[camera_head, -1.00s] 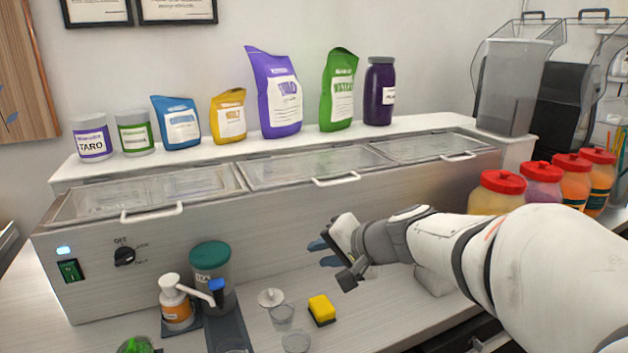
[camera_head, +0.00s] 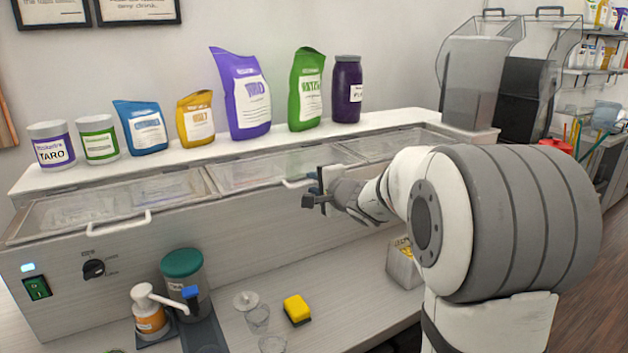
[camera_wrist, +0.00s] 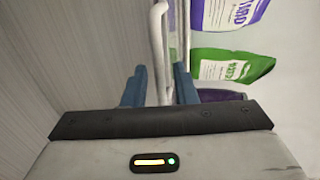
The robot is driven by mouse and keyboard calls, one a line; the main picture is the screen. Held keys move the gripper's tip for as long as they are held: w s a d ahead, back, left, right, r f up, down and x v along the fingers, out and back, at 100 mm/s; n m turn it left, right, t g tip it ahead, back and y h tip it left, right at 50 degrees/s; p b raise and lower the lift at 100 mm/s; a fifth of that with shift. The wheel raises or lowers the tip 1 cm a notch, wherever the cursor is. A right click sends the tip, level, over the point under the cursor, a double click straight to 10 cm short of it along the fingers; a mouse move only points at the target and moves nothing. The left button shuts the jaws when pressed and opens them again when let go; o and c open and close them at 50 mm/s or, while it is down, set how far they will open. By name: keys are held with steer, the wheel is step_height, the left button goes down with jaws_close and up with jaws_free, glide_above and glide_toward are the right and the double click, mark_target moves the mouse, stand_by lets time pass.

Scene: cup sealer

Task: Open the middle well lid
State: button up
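The middle well lid (camera_head: 262,168) is a clear panel with a pale frame, lying shut on the steel counter unit. Its white bar handle (camera_head: 298,183) sticks out at the front, and my gripper (camera_head: 313,188) is at the handle's right end. In the wrist view the handle (camera_wrist: 158,35) runs between the two blue fingers of my gripper (camera_wrist: 160,80). The fingers are apart, one on each side of the bar, with gaps showing. My gripper hides part of the handle's right end in the head view.
The left lid (camera_head: 110,205) and right lid (camera_head: 395,145) are also shut. Bags and jars, including a purple bag (camera_head: 240,95) and a green bag (camera_head: 306,90), stand on the shelf behind the lids. A pump bottle (camera_head: 150,315) and yellow sponge (camera_head: 297,309) are below.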

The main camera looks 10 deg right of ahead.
steer(key=shift+x, duration=0.85)
steer(key=shift+c, duration=0.4)
jaws_close()
